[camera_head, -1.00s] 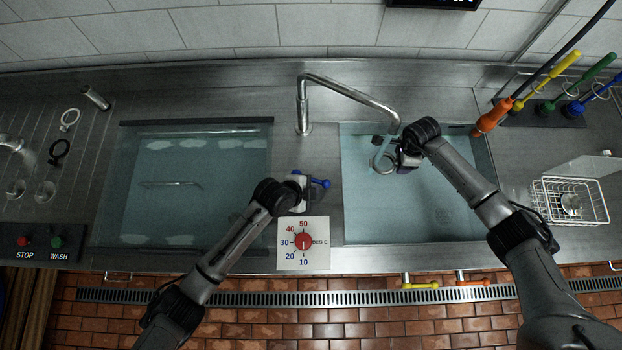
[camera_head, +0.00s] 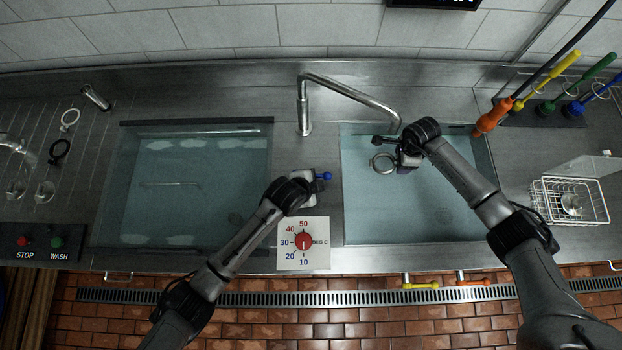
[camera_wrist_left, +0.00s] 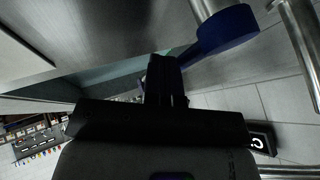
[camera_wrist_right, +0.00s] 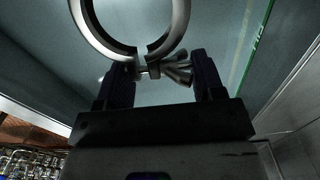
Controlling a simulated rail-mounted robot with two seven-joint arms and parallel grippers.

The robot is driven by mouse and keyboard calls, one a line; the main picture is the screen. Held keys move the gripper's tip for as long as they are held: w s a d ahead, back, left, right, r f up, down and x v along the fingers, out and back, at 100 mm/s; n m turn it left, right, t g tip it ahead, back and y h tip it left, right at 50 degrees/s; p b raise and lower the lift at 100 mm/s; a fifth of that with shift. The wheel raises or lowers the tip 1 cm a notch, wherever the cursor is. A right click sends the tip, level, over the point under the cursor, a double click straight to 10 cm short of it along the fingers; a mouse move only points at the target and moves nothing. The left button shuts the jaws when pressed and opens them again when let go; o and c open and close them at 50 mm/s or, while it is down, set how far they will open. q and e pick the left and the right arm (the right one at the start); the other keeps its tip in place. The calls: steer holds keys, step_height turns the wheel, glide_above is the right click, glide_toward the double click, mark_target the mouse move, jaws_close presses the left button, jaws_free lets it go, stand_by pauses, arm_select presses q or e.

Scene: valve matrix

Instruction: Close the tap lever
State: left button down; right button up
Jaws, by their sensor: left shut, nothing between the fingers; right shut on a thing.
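The blue tap lever (camera_head: 324,176) shows on the steel between the two basins, partly hidden by my left gripper. In the left wrist view the blue lever (camera_wrist_left: 226,30) is large at the upper right, on a metal stem. My left gripper (camera_wrist_left: 166,62) is shut and empty, its fingers below and left of the lever there; contact cannot be told. The spout (camera_head: 350,93) reaches over the right basin, with no water stream visible from it. My right gripper (camera_head: 403,160) is shut on a metal ring clamp (camera_head: 382,163), held by its screw end (camera_wrist_right: 165,72).
The left basin (camera_head: 110,180) and right basin (camera_head: 350,215) hold water. A temperature dial (camera_head: 303,242) sits just below my left gripper. A wire basket (camera_head: 590,208) and coloured-handled brushes (camera_head: 492,118) stand at the right. STOP and WASH buttons (camera_head: 40,242) are at the far left.

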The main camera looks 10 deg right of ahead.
arm_select(q)
steer(key=shift+s, duration=0.1)
steer(key=s, duration=0.2)
steer(key=s+a, duration=0.1)
steer(key=s, duration=0.1)
steer(key=shift+s+f, duration=0.1)
steer(key=shift+f, duration=0.1)
steer(key=v, duration=1)
steer(key=x, duration=1)
steer(key=shift+w+f, duration=0.2)
steer(key=shift+w, duration=0.05)
steer(key=w, duration=0.2)
steer(key=shift+w+d+r, duration=0.25)
steer(key=shift+w+r, duration=0.15)
steer(key=shift+w, duration=0.35)
